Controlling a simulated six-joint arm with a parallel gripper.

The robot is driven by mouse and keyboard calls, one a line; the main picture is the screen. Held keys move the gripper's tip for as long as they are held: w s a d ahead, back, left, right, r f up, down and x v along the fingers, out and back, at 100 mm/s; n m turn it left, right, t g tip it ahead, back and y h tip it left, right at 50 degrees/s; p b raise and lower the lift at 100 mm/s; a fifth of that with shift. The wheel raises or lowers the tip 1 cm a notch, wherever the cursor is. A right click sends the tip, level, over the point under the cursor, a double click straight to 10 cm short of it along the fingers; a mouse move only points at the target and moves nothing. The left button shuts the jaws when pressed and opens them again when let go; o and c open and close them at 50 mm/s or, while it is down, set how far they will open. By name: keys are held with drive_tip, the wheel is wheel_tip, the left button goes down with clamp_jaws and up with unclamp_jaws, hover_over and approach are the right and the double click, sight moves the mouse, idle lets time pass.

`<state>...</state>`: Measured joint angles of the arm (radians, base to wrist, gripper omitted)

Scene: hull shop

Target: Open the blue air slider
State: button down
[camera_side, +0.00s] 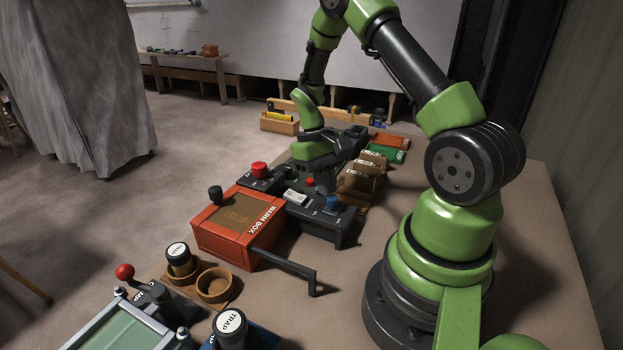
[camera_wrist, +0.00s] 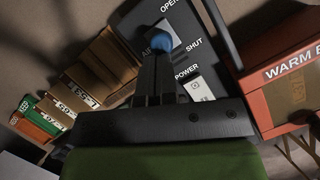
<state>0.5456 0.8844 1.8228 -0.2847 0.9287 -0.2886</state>
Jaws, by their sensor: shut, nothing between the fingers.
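The blue air slider knob (camera_side: 333,202) stands on a dark control box (camera_side: 318,228). My gripper (camera_side: 324,188) is low over the box, close to the knob. In the wrist view my gripper (camera_wrist: 157,68) has its fingers together and empty, with the tips in front of the knob and covering part of it. I cannot tell whether they touch it.
A white power switch (camera_wrist: 198,88) is on the same panel. The red warm box (camera_side: 238,228) with a dark handle stands beside it. Card boxes (camera_side: 358,180) stand on the other side. A red button (camera_side: 259,169) is behind. The bench is clear in front of the control box.

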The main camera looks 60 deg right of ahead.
drive_tip(key=shift+s, duration=0.45)
drive_tip(key=shift+w+d, duration=0.25)
drive_tip(key=shift+w, duration=0.3)
drive_tip(key=w, duration=0.1)
drive_tip(key=w+d, duration=0.1)
drive_tip(key=w+r, duration=0.1)
drive_tip(key=shift+d+r, duration=0.1)
drive_tip(key=shift+d, duration=0.2)
drive_tip(key=v, duration=0.8)
drive_tip(key=shift+r, duration=0.45)
